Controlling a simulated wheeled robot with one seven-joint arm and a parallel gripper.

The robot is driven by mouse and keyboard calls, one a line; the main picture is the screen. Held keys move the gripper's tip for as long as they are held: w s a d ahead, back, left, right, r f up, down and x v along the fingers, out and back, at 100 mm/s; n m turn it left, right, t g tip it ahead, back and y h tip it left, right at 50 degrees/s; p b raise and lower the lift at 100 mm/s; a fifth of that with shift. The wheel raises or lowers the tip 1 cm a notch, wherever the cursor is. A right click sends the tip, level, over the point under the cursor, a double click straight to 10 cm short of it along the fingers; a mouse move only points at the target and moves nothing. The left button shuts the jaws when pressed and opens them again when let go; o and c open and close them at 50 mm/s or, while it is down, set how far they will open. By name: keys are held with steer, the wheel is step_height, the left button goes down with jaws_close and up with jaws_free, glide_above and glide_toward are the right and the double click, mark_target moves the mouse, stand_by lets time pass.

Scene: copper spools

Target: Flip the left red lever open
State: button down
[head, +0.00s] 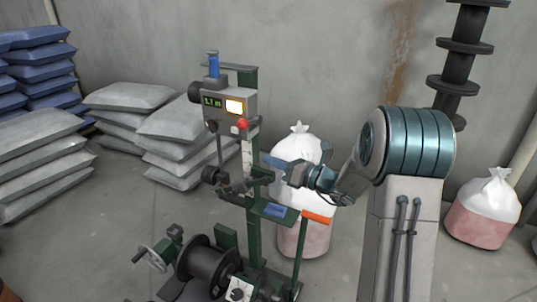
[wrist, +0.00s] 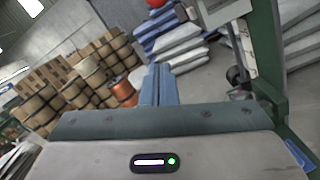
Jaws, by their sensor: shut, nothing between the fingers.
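A green machine stand (head: 252,225) rises in the middle of the head view. An orange-red bar-like handle (head: 316,217) sticks out on its right side, below my gripper. A red knob (head: 242,123) is on the grey display box near the top; I cannot tell whether it belongs to a lever. I cannot make out a separate left red lever. My gripper (head: 264,158) points left beside the upright post, near the dark parts at mid-height. In the wrist view its blue fingers (wrist: 158,70) are together and empty. I cannot tell whether it touches the machine.
A black spool (head: 208,265) and a handwheel (head: 152,258) are low on the machine. Grey sacks (head: 180,130) are stacked behind to the left. A pink and white bag (head: 290,235) stands behind the machine, another (head: 484,208) at the right. Wire spools (wrist: 100,65) show in the wrist view.

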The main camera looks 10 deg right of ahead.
mark_target(250, 122)
steer(key=w+a+r, duration=0.4)
steer(key=w+a, duration=0.2)
steer(key=shift+w+r, duration=0.15)
steer(key=shift+w, duration=0.05)
steer(key=shift+r+p, duration=0.15)
steer(key=shift+p, duration=0.25)
